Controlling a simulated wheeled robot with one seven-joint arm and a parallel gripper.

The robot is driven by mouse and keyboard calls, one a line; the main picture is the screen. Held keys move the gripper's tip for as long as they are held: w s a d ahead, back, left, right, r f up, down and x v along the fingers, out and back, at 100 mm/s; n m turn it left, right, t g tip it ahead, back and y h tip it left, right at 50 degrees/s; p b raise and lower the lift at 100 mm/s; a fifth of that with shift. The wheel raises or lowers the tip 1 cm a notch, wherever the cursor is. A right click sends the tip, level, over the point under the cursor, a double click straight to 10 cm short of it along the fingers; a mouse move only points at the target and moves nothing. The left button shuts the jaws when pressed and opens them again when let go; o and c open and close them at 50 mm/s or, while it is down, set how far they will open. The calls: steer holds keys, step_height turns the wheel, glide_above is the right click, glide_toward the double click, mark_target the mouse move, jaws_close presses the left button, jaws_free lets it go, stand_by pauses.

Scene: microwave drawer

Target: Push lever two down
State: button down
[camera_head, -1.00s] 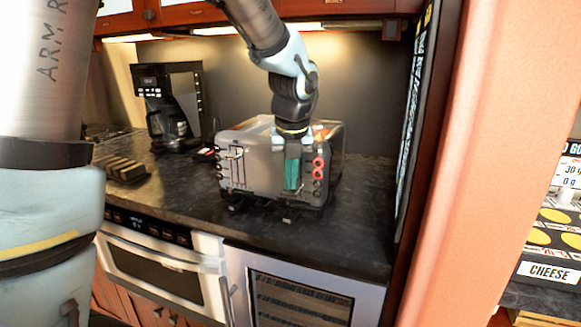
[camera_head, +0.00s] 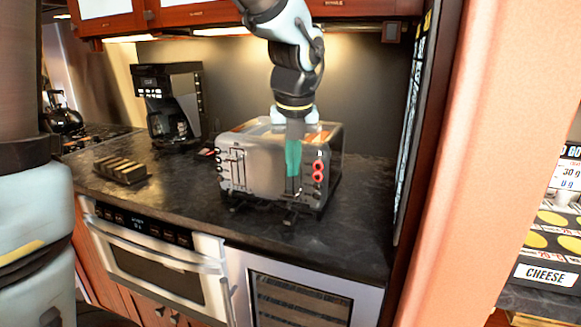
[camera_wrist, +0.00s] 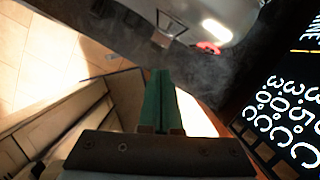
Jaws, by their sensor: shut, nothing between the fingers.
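The silver toaster (camera_head: 258,177) stands on the dark counter in the head view, with slots on top. Its left front control panel with a lever (camera_head: 234,165) is in plain sight. My gripper (camera_head: 293,172) is in front of the right control panel, its green fingers pointing down and pressed together with nothing between them. The fingers hide part of that panel, including its lever slot.
A coffee maker (camera_head: 172,105) stands at the back left. A dark slotted block (camera_head: 122,169) lies on the counter (camera_head: 178,209) to the left. An oven (camera_head: 160,262) is below. A wall panel (camera_head: 416,120) bounds the right side. Counter in front of the toaster is clear.

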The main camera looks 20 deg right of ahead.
steer(key=v, duration=0.5)
steer(key=shift+s+r, duration=0.15)
steer(key=shift+r, duration=0.2)
